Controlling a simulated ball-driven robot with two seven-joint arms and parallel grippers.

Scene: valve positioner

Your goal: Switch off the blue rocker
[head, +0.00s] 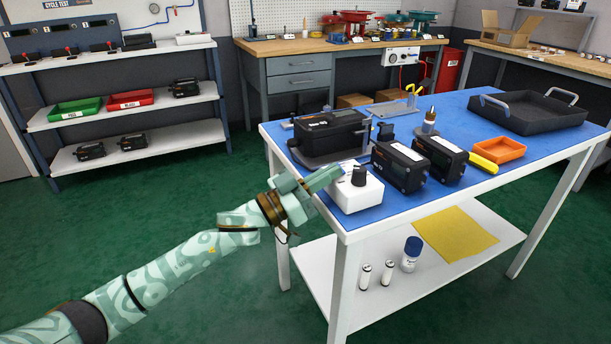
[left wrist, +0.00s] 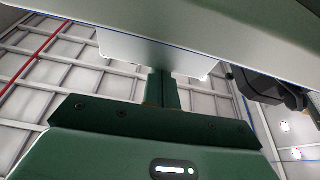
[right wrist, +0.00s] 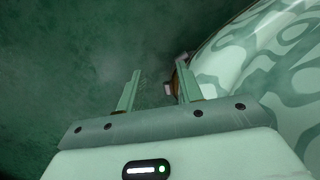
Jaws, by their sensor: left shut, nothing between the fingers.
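A white box (head: 357,192) with a black knob (head: 359,175) stands at the near left corner of the blue-topped table (head: 470,115). No blue rocker can be made out; my left gripper covers part of the box's left side. My left gripper (head: 334,174) reaches in from the left, its fingertips at the box's upper left edge; I cannot tell whether they touch it. In the left wrist view its fingers (left wrist: 162,75) are together and empty, below a pale surface. In the right wrist view my right gripper (right wrist: 157,75) is open and empty over green floor.
Black devices (head: 400,165) stand close to the right of the box, and a larger one (head: 330,133) sits behind it. An orange tray (head: 497,150), a yellow-handled tool (head: 483,163) and a black tray (head: 530,112) are farther right. Floor around the table's near left side is clear.

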